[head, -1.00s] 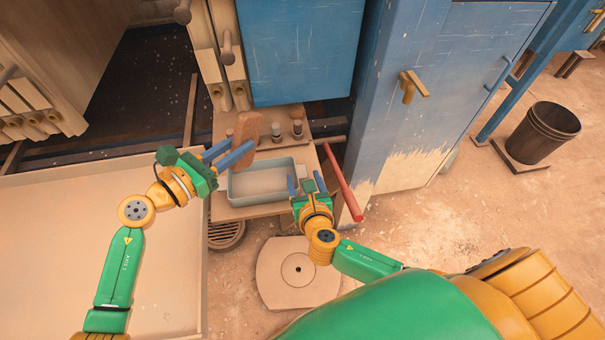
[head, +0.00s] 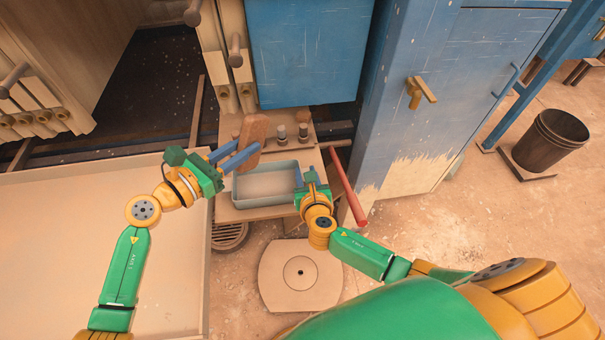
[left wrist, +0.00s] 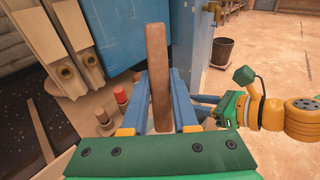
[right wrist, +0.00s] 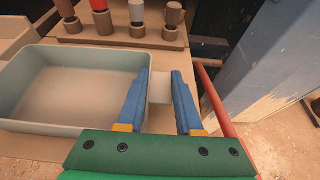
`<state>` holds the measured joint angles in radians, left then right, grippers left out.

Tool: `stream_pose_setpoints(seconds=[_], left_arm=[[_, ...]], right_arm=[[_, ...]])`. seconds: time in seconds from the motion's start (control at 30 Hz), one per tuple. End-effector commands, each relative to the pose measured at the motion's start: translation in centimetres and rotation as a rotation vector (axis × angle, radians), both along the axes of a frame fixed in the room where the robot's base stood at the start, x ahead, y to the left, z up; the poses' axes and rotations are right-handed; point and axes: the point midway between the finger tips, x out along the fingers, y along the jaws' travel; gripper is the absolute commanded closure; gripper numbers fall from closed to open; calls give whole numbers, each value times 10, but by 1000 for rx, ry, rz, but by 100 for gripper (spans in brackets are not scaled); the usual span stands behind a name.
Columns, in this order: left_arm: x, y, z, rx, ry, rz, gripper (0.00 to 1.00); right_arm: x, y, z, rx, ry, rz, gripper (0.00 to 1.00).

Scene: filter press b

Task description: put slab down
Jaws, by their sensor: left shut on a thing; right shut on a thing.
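A brown slab (head: 252,139) stands on edge above the left back edge of the grey tray (head: 267,185). My left gripper (head: 240,156) is shut on its lower part; in the left wrist view the slab (left wrist: 158,75) rises upright between the fingers. My right gripper (head: 306,177) is at the tray's right end. In the right wrist view its fingers are shut on a small pale piece (right wrist: 160,88) beside the tray's right wall (right wrist: 143,62). I cannot tell whether that piece is part of the tray. The tray looks empty.
A bench (head: 248,212) carries the tray, with several small knobbed tools (head: 303,132) behind it. A red bar (head: 346,186) runs close to the right gripper. A blue cabinet (head: 430,130) stands right; a large pale pan (head: 170,270) lies left.

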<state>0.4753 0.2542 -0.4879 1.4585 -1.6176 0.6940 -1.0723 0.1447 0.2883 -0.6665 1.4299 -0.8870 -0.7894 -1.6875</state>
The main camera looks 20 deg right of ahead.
Motion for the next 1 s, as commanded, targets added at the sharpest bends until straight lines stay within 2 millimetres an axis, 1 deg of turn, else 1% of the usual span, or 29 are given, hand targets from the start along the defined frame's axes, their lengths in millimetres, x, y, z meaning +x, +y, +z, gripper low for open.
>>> stream_pose_setpoints(seconds=[0.07, 0.17, 0.3, 0.4, 0.47, 0.53, 0.57, 0.6, 0.67, 0.73, 0.87, 0.93, 1.0], left_arm=[[5, -6, -3, -4, -1, 48, 100], [17, -12, -9, -7, -1, 177, 100], [32, -9, -16, -11, 4, 356, 100], [36, -5, -21, -9, 5, 430, 100], [37, -4, -32, -4, 4, 445, 100], [38, -2, -52, 5, 3, 454, 100], [38, -4, -55, 2, -3, 448, 100], [38, -5, -62, 4, -4, 445, 100], [38, 0, -75, 10, 0, 454, 100], [38, -5, -79, 1, 3, 450, 100], [38, -5, -89, 3, 3, 451, 100], [39, 0, -98, 7, -5, 454, 100], [38, -3, -111, 5, 4, 458, 100]], right_arm=[[0, 0, 0, 0, 0, 0, 100], [0, 0, 0, 0, 0, 0, 100], [0, 0, 0, 0, 0, 0, 100], [0, 0, 0, 0, 0, 0, 100], [0, 0, 0, 0, 0, 0, 100], [0, 0, 0, 0, 0, 0, 100], [0, 0, 0, 0, 0, 0, 100], [0, 0, 0, 0, 0, 0, 100], [0, 0, 0, 0, 0, 0, 100], [0, 0, 0, 0, 0, 0, 100], [0, 0, 0, 0, 0, 0, 100], [0, 0, 0, 0, 0, 0, 100], [0, 0, 0, 0, 0, 0, 100]])
